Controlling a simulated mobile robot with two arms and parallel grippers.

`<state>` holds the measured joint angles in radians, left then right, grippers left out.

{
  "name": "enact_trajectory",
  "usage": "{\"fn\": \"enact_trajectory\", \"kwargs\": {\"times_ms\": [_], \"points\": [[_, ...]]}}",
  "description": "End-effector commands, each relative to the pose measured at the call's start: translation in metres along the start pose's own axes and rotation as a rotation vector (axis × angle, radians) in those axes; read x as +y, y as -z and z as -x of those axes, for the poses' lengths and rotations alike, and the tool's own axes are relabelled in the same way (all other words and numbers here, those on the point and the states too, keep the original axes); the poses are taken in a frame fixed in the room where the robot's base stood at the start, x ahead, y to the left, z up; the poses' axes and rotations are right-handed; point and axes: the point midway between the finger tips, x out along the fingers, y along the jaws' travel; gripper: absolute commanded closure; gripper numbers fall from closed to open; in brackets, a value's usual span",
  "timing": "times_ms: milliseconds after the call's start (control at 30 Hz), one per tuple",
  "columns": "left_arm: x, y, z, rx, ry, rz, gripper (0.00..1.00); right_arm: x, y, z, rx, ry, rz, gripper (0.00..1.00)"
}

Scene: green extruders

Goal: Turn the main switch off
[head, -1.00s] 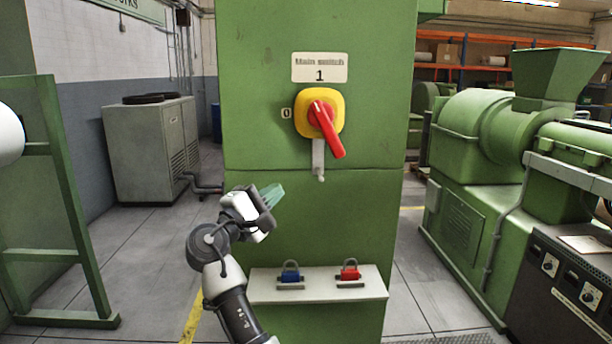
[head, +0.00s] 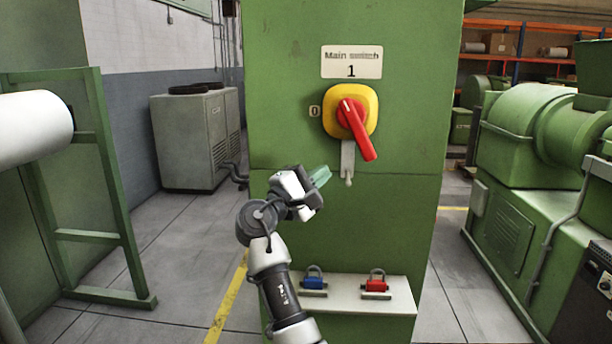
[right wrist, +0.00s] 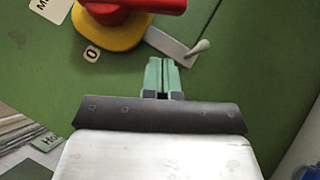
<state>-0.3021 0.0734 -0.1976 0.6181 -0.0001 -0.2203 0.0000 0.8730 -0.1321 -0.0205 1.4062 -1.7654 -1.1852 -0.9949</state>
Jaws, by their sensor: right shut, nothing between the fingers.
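The main switch is a red handle (head: 357,130) on a yellow plate (head: 330,122), mounted on the green cabinet (head: 280,80). Its handle points down and to the right. A "0" mark (head: 314,111) is left of the plate, and the label "Main switch 1" (head: 351,62) is above. A grey metal tab (head: 347,160) hangs below the plate. My right gripper (head: 320,176) is below and left of the switch, apart from it, with its green fingers shut and empty. In the right wrist view, the fingers (right wrist: 162,75) are below the red handle (right wrist: 150,5). My left gripper is out of view.
A small shelf (head: 345,300) on the cabinet holds a blue padlock (head: 313,279) and a red padlock (head: 376,281). A green frame with a white roll (head: 35,128) stands left. Green machinery (head: 520,190) stands right. Grey floor is clear on both sides.

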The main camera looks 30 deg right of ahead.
Motion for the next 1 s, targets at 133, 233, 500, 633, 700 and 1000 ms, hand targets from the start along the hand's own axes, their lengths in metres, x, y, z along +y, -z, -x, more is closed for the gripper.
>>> {"fn": "enact_trajectory", "kwargs": {"times_ms": [133,233,500,633,700,1000], "points": [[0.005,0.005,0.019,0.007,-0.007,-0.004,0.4,0.005,-0.002,-0.035,-0.002,0.0,0.001,1.0],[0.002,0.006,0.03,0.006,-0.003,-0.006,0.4,0.005,-0.011,-0.048,-0.001,0.0,-0.001,1.0],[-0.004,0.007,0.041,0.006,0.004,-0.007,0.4,0.001,-0.028,-0.064,0.0,0.0,0.0,1.0],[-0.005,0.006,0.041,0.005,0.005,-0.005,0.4,0.0,-0.029,-0.065,0.0,0.0,0.0,1.0],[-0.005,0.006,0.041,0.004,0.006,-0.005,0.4,0.0,-0.029,-0.064,0.0,0.0,0.0,1.0],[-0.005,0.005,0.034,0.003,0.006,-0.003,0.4,-0.006,-0.035,-0.07,-0.002,-0.001,-0.001,1.0]]}}
